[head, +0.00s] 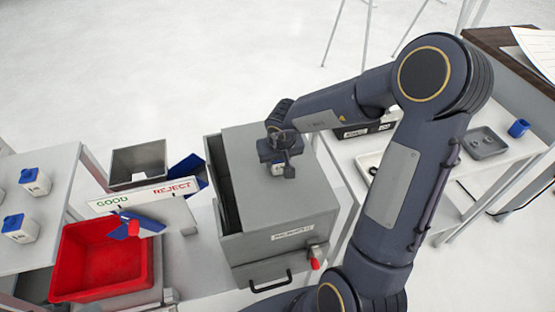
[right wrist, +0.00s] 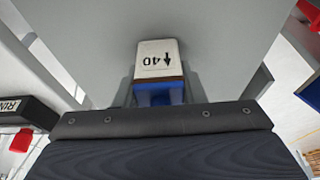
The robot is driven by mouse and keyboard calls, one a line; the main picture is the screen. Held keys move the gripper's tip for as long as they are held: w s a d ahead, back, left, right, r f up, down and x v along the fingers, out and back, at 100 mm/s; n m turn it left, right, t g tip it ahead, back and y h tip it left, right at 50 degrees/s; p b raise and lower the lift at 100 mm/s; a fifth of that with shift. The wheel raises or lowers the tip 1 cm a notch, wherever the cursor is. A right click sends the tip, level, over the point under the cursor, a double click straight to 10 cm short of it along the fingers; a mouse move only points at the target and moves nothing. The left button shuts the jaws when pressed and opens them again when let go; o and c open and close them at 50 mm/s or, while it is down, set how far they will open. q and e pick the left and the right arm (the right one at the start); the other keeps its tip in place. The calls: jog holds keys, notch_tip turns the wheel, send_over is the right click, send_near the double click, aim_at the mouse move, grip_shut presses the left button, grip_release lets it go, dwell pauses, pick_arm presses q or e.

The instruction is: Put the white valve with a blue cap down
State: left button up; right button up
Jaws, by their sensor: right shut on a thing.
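The white valve with a blue cap (right wrist: 157,60) is in my right gripper (right wrist: 158,82). In the head view my right gripper (head: 278,158) points down over the top of a grey box-shaped machine (head: 250,205). A small part of the white valve (head: 277,171) shows below it, mostly hidden by the gripper. I cannot tell whether the valve touches the machine's top. My left gripper is not in view.
Several similar blue-capped valves (head: 20,229) stand on the left table (head: 60,215). A red bin (head: 75,290), a GOOD/REJECT sign (head: 140,194) and a grey bin (head: 138,152) are left of the machine. A grey tray (head: 487,145) and blue cup (head: 518,129) are on the right table.

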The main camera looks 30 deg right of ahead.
jog(key=shift+f, duration=0.1)
jog(key=o, duration=1)
